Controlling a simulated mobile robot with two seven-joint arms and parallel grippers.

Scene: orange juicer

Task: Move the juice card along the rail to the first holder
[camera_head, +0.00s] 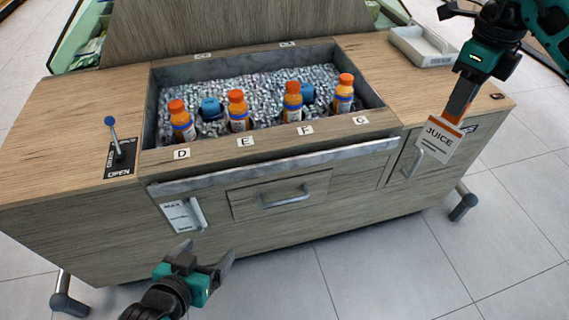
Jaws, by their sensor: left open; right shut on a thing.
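The juice card (440,138) is a white tag with an orange top edge and the word JUICE. It hangs tilted in front of the cabinet's right door. My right gripper (457,112) reaches down from the upper right and is shut on the card's top edge. The grey metal rail (275,167) runs along the cabinet's front, and its right end lies left of the card. Small letter labels D (182,153), E (245,141), F (305,130) and G (361,120) sit above it. I cannot tell which part is the first holder. My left gripper (212,262) is open and empty, low in front of the cabinet.
An ice bin (265,55) holds several orange-capped bottles and blue items. A lever (115,142) marked OPEN stands on the left counter. A white tray (423,46) sits at the back right. A drawer handle (287,198) protrudes in front. The floor (400,265) ahead is clear.

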